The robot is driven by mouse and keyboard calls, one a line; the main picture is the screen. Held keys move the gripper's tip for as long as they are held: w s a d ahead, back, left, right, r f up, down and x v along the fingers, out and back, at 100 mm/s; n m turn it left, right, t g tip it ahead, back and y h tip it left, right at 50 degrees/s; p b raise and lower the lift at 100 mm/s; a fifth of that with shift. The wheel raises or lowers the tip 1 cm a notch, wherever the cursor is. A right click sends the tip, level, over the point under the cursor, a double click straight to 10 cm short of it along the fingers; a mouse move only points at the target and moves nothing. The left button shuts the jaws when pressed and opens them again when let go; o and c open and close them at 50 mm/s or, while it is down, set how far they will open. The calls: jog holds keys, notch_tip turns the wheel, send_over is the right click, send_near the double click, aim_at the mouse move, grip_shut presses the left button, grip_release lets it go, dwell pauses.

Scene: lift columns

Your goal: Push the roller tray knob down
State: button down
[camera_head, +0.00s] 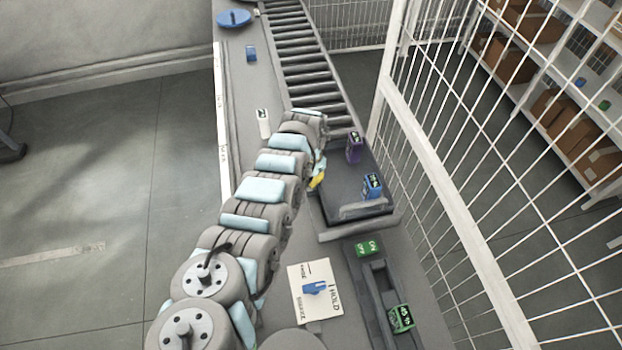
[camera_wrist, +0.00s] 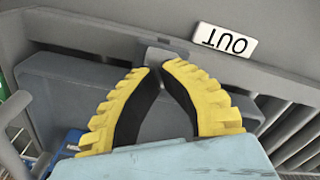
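The roller tray (camera_head: 332,234) is a dark grey tray at the near end of the roller conveyor in the head view. In the wrist view, a small grey block (camera_wrist: 157,53), which looks like the knob, sits on a grey edge just beyond my fingertips. My gripper (camera_wrist: 155,70) has two yellow ribbed fingers with dark inner pads. Their tips are close together with a narrow gap, near the block; whether they touch or hold it I cannot tell. In the head view, my gripper (camera_head: 314,184) is mostly hidden by my wrist; one yellow finger shows at the tray's left side.
A purple box (camera_head: 354,147) and a blue box (camera_head: 371,186) stand on the tray. An OUT label (camera_wrist: 225,39) is right of the fingertips. A panel with a blue switch (camera_head: 314,288) and green boxes (camera_head: 367,247) (camera_head: 401,318) are nearer. A wire fence (camera_head: 440,190) bounds the right.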

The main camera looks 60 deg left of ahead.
notch_tip(320, 180, up, 9)
jog(key=p, duration=1)
dwell(0.7)
